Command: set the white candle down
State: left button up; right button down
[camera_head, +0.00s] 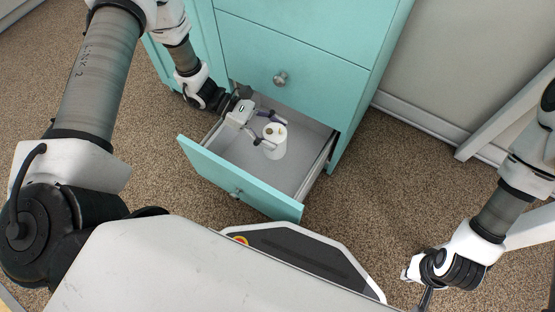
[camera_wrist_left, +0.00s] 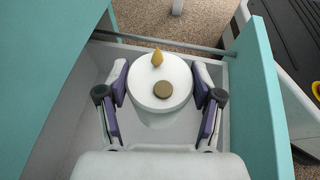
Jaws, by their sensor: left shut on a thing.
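The white candle (camera_head: 275,143) is a short white cylinder inside the open drawer (camera_head: 285,188) of a teal cabinet. In the left wrist view the candle (camera_wrist_left: 160,84) shows its round top, with a yellow flame-shaped tip and a small brown disc on it. My left gripper (camera_head: 269,128) reaches down into the drawer and is shut on the candle, one finger on each side. The gripper's fingers also show in the left wrist view (camera_wrist_left: 160,95). The candle looks upright; I cannot tell whether its base touches the drawer floor. My right gripper (camera_head: 424,300) is at the lower right, partly cut off, away from the drawer.
The teal cabinet (camera_head: 310,35) stands behind the drawer, with a closed drawer above. The open drawer's front panel (camera_head: 240,181) and side walls surround the left gripper. The drawer floor (camera_wrist_left: 80,137) around the candle looks bare. Speckled carpet (camera_head: 400,190) lies to the right.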

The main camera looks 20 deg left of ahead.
pick_arm(q)
notch_tip(320, 180, down, 10)
jog(key=b, duration=0.4)
jog(key=shift+r+b, duration=0.25)
jog(key=shift+b, duration=0.05)
jog(key=shift+r, duration=0.2)
jog(key=shift+f, duration=0.1)
jog(key=shift+f+b, duration=0.5)
jog(key=shift+f, duration=0.05)
jog(key=o, duration=1.3)
